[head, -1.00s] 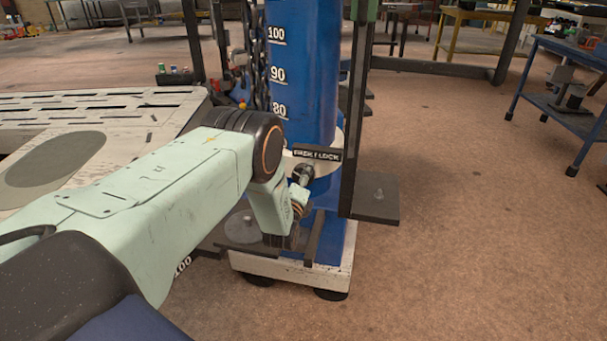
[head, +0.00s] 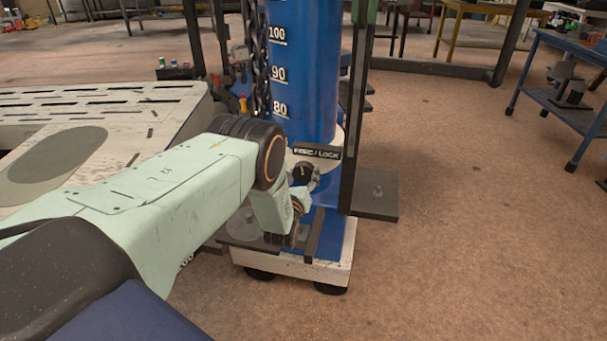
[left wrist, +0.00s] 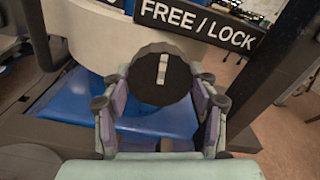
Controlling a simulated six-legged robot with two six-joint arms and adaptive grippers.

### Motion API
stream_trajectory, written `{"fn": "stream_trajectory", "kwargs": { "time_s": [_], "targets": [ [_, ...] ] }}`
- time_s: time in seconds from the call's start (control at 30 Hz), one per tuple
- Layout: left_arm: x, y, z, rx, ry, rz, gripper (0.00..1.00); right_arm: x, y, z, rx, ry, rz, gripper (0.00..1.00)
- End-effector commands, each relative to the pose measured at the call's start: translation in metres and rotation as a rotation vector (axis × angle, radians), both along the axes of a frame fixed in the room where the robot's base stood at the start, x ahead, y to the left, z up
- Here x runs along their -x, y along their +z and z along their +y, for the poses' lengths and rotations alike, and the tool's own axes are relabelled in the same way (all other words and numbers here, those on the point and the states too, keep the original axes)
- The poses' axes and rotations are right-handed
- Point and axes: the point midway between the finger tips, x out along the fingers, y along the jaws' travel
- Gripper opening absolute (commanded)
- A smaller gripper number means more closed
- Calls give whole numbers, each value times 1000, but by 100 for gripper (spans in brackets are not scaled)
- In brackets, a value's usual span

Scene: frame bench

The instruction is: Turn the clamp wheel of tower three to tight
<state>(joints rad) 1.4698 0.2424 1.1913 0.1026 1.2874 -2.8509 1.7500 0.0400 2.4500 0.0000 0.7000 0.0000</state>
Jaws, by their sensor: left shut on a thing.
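The clamp wheel is a round black knob (left wrist: 160,78) with a pale index mark, just below the FREE / LOCK plate (left wrist: 198,22). In the left wrist view the mark stands nearly upright. My left gripper (left wrist: 160,100) has a finger on each side of the knob and is shut on it. In the head view the knob (head: 302,172) shows beside my left gripper (head: 308,182), low on the blue tower (head: 302,75), under the plate (head: 317,151). My arm hides part of the tower's base. My right gripper is not in view.
A dark upright post (head: 357,110) stands close right of the knob, with a dark foot plate (head: 376,195). A chain (head: 261,75) hangs left of the tower. A pale slotted bench (head: 100,110) is at left. The floor (head: 480,220) at right is clear.

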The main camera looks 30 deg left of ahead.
Motion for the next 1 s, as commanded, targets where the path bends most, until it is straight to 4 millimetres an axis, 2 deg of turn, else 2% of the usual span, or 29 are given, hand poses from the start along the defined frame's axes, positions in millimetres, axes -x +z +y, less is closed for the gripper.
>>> {"fn": "stream_trajectory", "kwargs": {
  "time_s": [0.3, 0.83, 0.87, 1.0],
  "targets": [
    [-1, 2, 1, -111, 1, 35, 28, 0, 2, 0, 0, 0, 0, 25],
    [-1, 2, 1, -132, 1, 41, 28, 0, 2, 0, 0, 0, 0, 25],
    [-1, 2, 1, -132, 2, 41, 60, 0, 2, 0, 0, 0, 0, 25],
    [-1, 2, 1, -131, 1, 42, 72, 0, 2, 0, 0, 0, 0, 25]
  ]
}}
